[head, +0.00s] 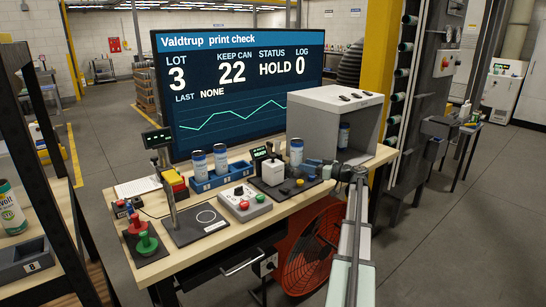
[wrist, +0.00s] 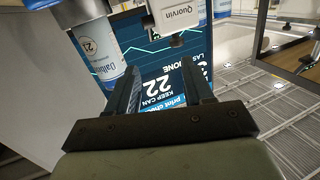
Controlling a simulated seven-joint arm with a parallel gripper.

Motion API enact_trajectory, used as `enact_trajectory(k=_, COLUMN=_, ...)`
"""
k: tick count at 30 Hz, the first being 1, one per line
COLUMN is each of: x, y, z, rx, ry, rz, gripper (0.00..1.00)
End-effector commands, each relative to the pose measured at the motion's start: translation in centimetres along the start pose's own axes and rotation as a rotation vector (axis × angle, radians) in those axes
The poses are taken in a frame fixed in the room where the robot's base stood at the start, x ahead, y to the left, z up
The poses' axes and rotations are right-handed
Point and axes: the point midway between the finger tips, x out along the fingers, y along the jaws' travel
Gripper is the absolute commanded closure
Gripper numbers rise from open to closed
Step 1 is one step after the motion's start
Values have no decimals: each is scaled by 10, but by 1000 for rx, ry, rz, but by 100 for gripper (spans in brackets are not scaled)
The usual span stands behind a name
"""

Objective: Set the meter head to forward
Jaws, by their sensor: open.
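A white meter with a small lit display (head: 260,153) stands on a dark base on the bench, behind and right of the grey button box. It is probably the meter; a white block marked "Quorvin" (wrist: 173,14) at the top of the wrist view seems to be part of it. I cannot tell which way its head is set. My gripper (head: 318,170) is low at the bench's right side, in front of the grey booth. In the wrist view its fingers (wrist: 160,88) are apart with nothing between them.
A blue-and-white can (wrist: 97,48) is close beyond my left finger; a can (head: 297,152) stands by the meter. The grey booth (head: 310,125) bounds the right. Cans in a blue tray (head: 225,178), the button box (head: 244,203) and the monitor (head: 235,85) are further left and behind.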

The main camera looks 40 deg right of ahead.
Motion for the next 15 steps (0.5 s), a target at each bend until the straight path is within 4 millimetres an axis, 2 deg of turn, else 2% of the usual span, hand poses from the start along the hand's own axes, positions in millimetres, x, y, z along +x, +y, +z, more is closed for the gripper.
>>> enact_trajectory(k=1, x=7, y=-8, z=-8, rx=-25, ry=22, rz=-36, gripper=48)
enact_trajectory(k=5, x=16, y=-19, z=-17, rx=-59, ry=54, rz=-82, gripper=48)
enact_trajectory(k=10, x=32, y=-20, z=-18, rx=-62, ry=56, rz=-84, gripper=48)
enact_trajectory(k=15, x=60, y=-22, z=-19, rx=-61, ry=55, rz=-83, gripper=48)
